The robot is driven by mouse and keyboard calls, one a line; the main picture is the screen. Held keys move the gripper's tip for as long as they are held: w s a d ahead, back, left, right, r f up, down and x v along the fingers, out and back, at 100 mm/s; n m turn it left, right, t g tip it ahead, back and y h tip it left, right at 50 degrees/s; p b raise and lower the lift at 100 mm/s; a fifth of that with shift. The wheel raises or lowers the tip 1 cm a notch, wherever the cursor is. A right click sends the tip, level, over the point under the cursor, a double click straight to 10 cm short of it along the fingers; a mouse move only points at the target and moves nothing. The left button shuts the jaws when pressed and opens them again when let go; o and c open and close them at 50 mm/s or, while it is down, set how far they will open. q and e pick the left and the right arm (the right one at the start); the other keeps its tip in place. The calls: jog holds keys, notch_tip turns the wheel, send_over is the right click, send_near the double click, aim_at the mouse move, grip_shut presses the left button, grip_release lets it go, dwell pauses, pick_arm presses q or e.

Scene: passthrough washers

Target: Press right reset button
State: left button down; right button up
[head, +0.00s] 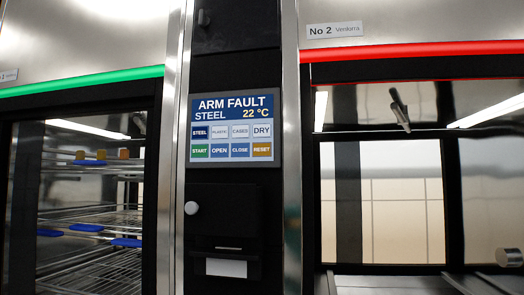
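A control screen (233,170) is on the dark column between two washers. It reads ARM FAULT, STEEL and 22 °C. Its lower row has a green START button (200,150), blue OPEN and CLOSE buttons, and an orange RESET button (262,149) at the right end. Nothing covers the RESET button. It is the only reset button in view. Neither of my grippers shows in the head view.
The right washer, labelled No 2 (333,30), has a red light strip (420,48). The left washer has a green strip (80,83) and wire racks (100,220) behind glass. A white round knob (191,208) and a paper slip (226,267) are below the screen.

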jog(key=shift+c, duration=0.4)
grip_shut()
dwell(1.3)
